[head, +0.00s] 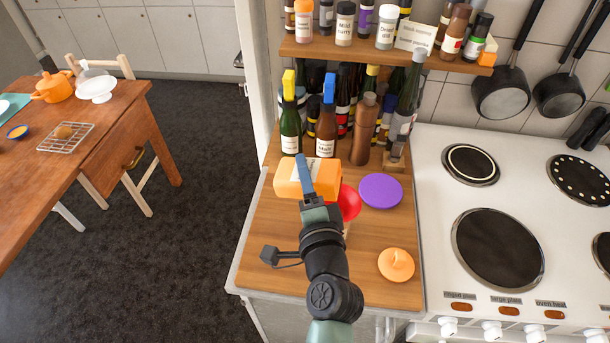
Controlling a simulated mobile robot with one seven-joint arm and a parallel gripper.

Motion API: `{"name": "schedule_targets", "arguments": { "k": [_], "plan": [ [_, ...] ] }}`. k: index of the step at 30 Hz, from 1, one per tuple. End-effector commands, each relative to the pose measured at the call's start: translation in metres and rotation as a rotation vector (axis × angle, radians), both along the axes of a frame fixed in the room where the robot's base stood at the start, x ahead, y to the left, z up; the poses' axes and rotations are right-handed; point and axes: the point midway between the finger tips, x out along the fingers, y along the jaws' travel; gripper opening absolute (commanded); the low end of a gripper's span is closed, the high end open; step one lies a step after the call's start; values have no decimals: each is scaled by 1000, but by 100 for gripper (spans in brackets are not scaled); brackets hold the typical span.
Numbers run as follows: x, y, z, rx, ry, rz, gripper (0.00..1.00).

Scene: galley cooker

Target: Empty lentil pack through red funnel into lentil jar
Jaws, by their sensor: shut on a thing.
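An orange pack with a pale label, which I take for the lentil pack (287,187), is in my gripper (304,172) above the wooden worktop. A blue finger lies across the pack's top; the other finger is hidden. How high the pack is cannot be told. The red funnel (350,203) is just right of the pack, partly hidden behind my gripper and the pack. A small pale sliver below the funnel may be the lentil jar; most of it is hidden by my arm. I cannot tell whether the pack touches the funnel.
A purple disc (380,191) and an orange knobbed lid (396,264) lie on the wooden worktop (258,240). Several bottles, including a brown one (326,132), stand behind the pack under a spice shelf (385,54). A white cooker (436,215) adjoins on the right.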

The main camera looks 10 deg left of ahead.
Motion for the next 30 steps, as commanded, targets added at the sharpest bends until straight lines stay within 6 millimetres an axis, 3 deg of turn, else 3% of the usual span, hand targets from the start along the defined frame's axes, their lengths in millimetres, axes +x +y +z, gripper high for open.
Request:
{"name": "schedule_targets", "arguments": {
  "k": [30],
  "plan": [
    [0,-1,-2,62,-6,-1,0]
  ]
}}
